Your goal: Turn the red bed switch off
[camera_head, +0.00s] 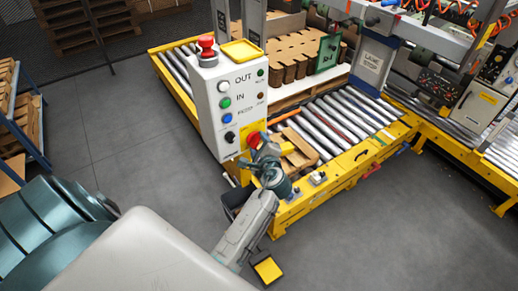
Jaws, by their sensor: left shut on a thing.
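The red bed switch (252,138) is a red knob low on the front of a white control box (205,95), on a yellow plate. My left gripper (260,146) is at the knob, with its fingers shut on it. The gripper hides part of the knob, so I cannot tell which way it is turned. My right gripper is not in view.
A red mushroom button (207,46) tops the box. Its front has black, green and blue buttons (225,103). A yellow-framed roller conveyor (340,120) stands behind and to the right. A yellow pedal (267,270) lies on the floor. Grey floor (130,140) at left is clear.

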